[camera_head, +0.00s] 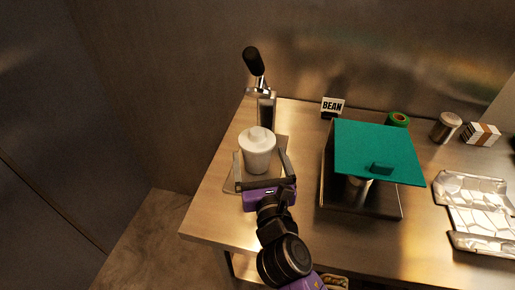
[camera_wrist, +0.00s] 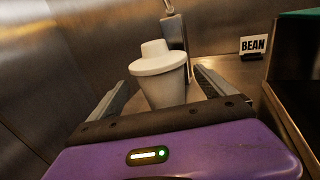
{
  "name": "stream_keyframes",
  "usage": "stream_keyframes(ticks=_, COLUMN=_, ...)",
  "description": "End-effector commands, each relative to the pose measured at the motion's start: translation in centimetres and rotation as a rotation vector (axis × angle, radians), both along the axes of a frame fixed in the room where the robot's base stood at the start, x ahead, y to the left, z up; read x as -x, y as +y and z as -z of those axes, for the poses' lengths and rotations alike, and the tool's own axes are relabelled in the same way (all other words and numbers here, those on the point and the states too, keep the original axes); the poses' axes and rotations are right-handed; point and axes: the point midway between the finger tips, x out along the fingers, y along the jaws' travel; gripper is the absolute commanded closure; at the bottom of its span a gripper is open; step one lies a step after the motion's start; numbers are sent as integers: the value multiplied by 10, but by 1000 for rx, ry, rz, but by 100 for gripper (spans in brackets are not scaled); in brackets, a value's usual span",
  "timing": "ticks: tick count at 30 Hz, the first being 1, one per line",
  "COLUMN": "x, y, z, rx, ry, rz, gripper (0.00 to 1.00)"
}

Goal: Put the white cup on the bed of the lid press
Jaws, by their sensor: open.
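The white cup (camera_head: 257,158) has a white domed lid and stands upright over the flat bed (camera_head: 283,146) of the lid press. Its base is partly hidden by my gripper, so I cannot tell surely that it touches the bed. The lid press has a metal post (camera_head: 266,112) and a black-handled lever (camera_head: 254,62) raised behind the cup. My gripper (camera_head: 261,156) is open, with one finger on each side of the cup. The wrist view shows the cup (camera_wrist: 160,82) between the spread fingers, with a gap visible at the right finger.
A dark box-like unit with a green top (camera_head: 375,145) stands to the right. A foil-like tray (camera_head: 475,205) lies far right. The front-left counter (camera_head: 215,215) is clear.

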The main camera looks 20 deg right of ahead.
Motion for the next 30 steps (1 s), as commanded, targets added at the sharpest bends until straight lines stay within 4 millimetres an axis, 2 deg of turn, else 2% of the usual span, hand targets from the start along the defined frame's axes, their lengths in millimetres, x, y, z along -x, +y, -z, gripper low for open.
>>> stream_keyframes(ticks=1, x=12, y=3, z=2, rx=1, ry=2, rz=-1, gripper=7)
stream_keyframes(ticks=6, x=43, y=11, z=1, rx=0, ry=1, rz=-2, gripper=7)
stream_keyframes(ticks=12, x=64, y=15, z=1, rx=0, ry=0, rz=1, gripper=7)
stream_keyframes(ticks=30, x=69, y=16, z=0, rx=0, ry=0, rz=1, gripper=7)
